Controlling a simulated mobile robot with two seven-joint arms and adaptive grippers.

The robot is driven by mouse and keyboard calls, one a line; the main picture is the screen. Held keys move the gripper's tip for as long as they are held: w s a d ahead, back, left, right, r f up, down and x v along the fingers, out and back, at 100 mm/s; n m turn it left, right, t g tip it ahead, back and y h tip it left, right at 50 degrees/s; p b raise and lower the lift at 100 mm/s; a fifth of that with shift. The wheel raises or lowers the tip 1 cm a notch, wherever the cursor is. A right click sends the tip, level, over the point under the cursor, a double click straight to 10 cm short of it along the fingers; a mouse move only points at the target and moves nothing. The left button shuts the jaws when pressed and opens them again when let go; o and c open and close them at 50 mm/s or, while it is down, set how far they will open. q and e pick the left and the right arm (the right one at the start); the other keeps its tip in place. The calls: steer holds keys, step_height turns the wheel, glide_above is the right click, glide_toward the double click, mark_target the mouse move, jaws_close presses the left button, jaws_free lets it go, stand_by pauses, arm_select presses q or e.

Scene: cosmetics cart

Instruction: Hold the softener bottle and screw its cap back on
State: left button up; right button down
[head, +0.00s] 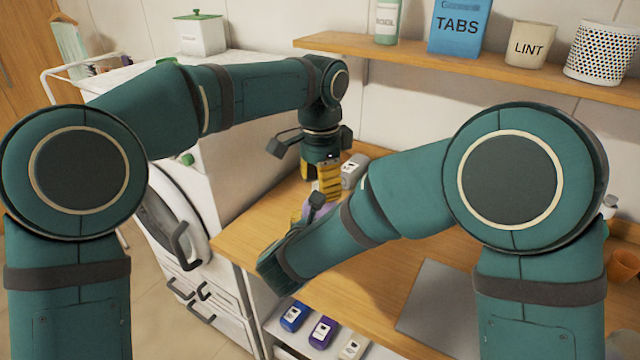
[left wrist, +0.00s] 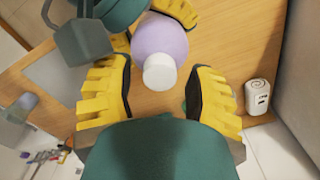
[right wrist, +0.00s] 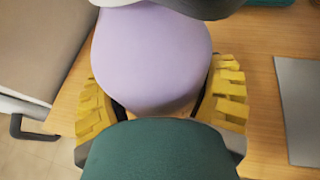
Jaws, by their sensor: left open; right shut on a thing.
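The softener bottle is lilac; its body fills the middle of the right wrist view (right wrist: 150,60) and only a sliver shows in the head view (head: 309,211). In the left wrist view, a white cap (left wrist: 160,72) sits at the top of the bottle (left wrist: 160,38); how tightly it is seated cannot be told. My right gripper (right wrist: 160,105) is shut around the bottle's body. My left gripper (left wrist: 158,97) is open above, its yellow fingers on either side of the cap with gaps. In the head view my left gripper (head: 328,180) partly hides the bottle.
A grey mat (head: 445,305) lies at the right. Small coloured containers (head: 322,332) sit on a low shelf. The washing machine (head: 185,215) is left; a wall shelf (head: 420,62) is above.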

arm_select(q)
steer(key=shift+r, duration=2)
steer(key=n, duration=0.2)
steer(key=r+n, duration=0.1)
steer(key=n, duration=0.7)
steer(key=shift+r, duration=0.35)
steer(key=n, duration=0.5)
steer(key=shift+r, duration=0.4)
steer(key=n, duration=0.5)
steer(key=shift+r, duration=0.35)
steer(key=shift+f, duration=0.15)
